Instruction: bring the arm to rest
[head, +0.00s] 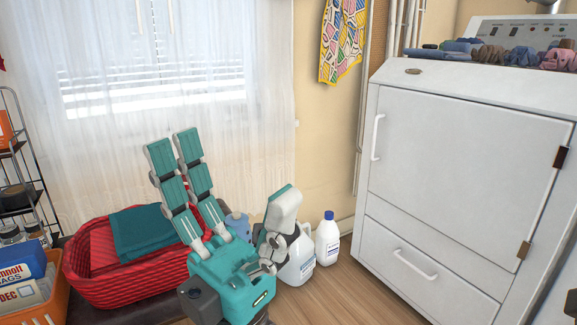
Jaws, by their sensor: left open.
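My left gripper (228,178), teal and grey, stands in the lower middle of the head view with its fingers pointing up. Two long fingers are spread on the left and a shorter one stands apart on the right. It is open, with nothing between the fingers. It covers part of a red woven basket (125,287) and part of a white jug (299,262) behind it. My right gripper is not in view.
A teal cloth (143,231) lies in the basket. A white bottle with a blue cap (327,240) stands beside the jug. A white machine (465,165) fills the right, with several rolled cloths on top. An orange bin (47,306) and a rack are left. Wooden floor (345,297) is clear.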

